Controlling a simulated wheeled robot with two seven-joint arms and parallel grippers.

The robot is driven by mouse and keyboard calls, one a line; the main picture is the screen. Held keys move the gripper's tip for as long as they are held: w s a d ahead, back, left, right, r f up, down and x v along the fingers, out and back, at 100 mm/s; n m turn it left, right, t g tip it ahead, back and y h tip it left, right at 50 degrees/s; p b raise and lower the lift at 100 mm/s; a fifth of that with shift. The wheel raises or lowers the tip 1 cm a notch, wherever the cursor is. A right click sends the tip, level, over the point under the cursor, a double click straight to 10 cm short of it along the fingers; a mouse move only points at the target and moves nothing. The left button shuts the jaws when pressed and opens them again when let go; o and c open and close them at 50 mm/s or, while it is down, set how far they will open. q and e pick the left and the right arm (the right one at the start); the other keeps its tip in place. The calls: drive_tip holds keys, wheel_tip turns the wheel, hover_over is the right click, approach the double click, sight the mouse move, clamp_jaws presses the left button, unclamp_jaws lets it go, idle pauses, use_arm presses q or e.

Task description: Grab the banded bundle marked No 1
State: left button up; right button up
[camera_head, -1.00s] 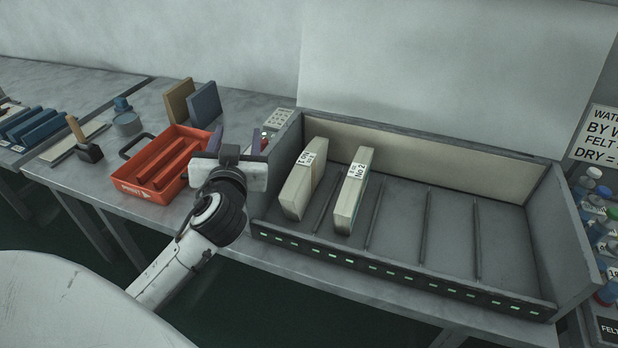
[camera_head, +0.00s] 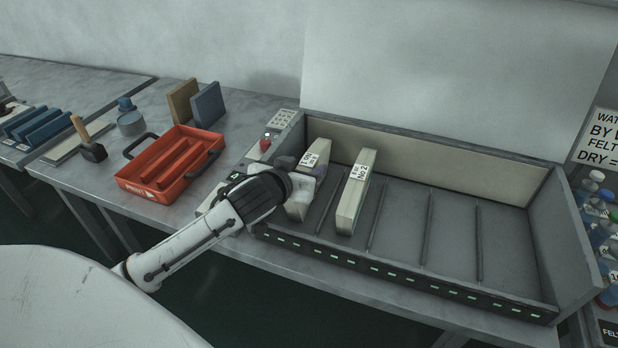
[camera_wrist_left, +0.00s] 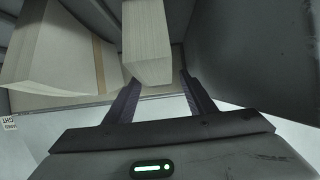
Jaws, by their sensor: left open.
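The bundle marked No 1 (camera_head: 318,151) is a cream block of sheets with a white label, standing on edge in the leftmost slot of the grey divided rack (camera_head: 451,258). In the head view my left gripper (camera_head: 302,170) is at this bundle and covers part of it. In the left wrist view the open fingers (camera_wrist_left: 158,80) stand on either side of the near end of the No 1 bundle (camera_wrist_left: 147,40). I cannot tell whether they touch it. My right gripper is not in view.
The No 2 bundle (camera_head: 353,195) stands one slot to the right and also shows in the left wrist view (camera_wrist_left: 50,55). The rack's left side wall is close by. The slots farther right are empty. An orange tray (camera_head: 150,192) sits left of the rack.

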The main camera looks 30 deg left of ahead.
sight(318, 153)
use_arm(q)
drive_tip(key=shift+x, duration=1.75)
clamp_jaws()
drive_tip(key=shift+r, duration=0.25)
